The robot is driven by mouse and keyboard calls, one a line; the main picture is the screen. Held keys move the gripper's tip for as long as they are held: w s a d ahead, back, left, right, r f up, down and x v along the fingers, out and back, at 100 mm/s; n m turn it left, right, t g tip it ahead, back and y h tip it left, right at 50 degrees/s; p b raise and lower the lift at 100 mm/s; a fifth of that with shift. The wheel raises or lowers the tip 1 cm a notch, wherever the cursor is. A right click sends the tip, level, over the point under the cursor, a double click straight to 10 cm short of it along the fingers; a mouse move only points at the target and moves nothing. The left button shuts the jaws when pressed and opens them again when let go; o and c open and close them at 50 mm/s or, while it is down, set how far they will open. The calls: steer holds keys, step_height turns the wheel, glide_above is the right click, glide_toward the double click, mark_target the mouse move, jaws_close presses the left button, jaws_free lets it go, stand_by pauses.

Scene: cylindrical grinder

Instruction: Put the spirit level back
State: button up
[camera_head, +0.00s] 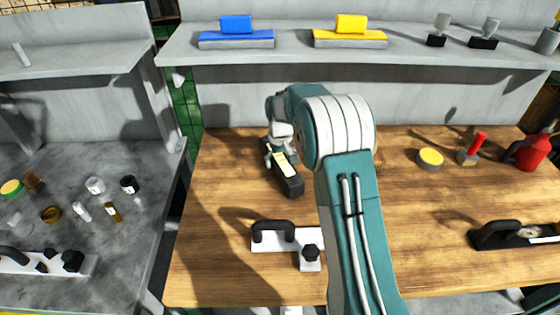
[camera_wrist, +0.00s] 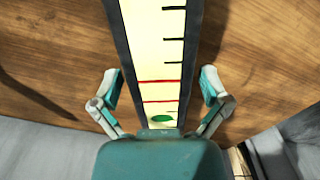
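The spirit level (camera_head: 290,183) is a long black bar with a pale yellow face. It lies slanted on the wooden table, left of my arm. In the wrist view the level (camera_wrist: 160,60) fills the middle, showing black tick marks, two red lines and a green spot near my palm. My gripper (camera_head: 280,150) is over the far part of the level in the head view. In the wrist view my gripper (camera_wrist: 159,76) has its fingers spread, one on each side of the level. The left finger is close to its edge; contact cannot be told.
A grey shelf (camera_head: 290,58) behind the table holds a blue block (camera_head: 236,38) and a yellow block (camera_head: 350,38). A white tool with black handles (camera_head: 285,238) lies in front of the level. A yellow-topped tin (camera_head: 430,159) and red can (camera_head: 532,153) stand right. Wood beside the level is clear.

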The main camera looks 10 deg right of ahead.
mark_target(280, 159)
steer(key=shift+s+f, duration=0.1)
steer(key=shift+f, duration=0.05)
step_height(280, 159, up, 8)
steer(key=shift+f, duration=0.2)
stand_by(0.4)
